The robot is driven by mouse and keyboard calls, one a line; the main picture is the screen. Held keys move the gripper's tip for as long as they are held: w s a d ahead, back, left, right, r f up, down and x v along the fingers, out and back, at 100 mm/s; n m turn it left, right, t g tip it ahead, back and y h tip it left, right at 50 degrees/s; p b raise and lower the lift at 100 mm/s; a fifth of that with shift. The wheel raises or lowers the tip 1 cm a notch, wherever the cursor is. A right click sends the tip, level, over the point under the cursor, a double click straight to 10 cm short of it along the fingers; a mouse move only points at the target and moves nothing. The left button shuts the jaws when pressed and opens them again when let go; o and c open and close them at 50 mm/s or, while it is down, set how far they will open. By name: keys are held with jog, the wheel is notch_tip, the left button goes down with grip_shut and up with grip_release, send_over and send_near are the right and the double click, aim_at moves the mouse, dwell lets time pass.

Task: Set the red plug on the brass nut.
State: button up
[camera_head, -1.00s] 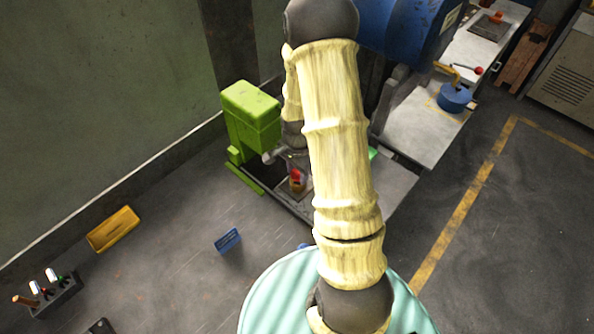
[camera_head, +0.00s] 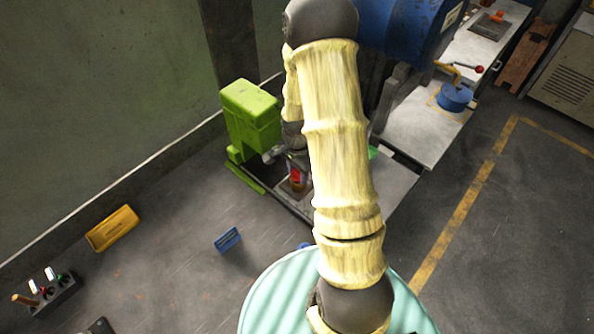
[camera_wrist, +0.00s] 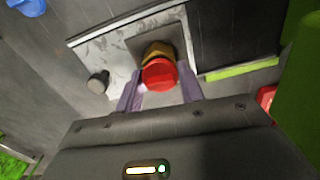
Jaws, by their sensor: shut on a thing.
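The red plug (camera_wrist: 160,74) is between the two pale purple fingers of my gripper (camera_wrist: 160,90) in the wrist view, and the gripper is shut on it. The brass nut (camera_wrist: 157,50) shows just beyond the plug, partly hidden by it, on a grey square plate. The plug overlaps the nut in this view; I cannot tell whether they touch. In the head view the red plug (camera_head: 295,176) is small, below my gripper (camera_head: 293,165), and the nut is mostly hidden there.
A green machine (camera_head: 250,118) stands close left of my gripper. A grey knob (camera_wrist: 98,82) is on the pale surface beside the plate. A blue container (camera_head: 227,240) and a yellow tray (camera_head: 112,229) lie on the floor to the left. My arm hides the middle of the head view.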

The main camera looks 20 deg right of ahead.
jog(key=shift+f+b, duration=0.3)
jog(key=shift+f, duration=0.15)
jog(key=o, duration=0.7)
jog(key=shift+r+p, duration=2.75)
jog(key=shift+r, duration=0.85)
jog(key=shift+r+p, duration=1.15)
jog(key=shift+r, duration=0.3)
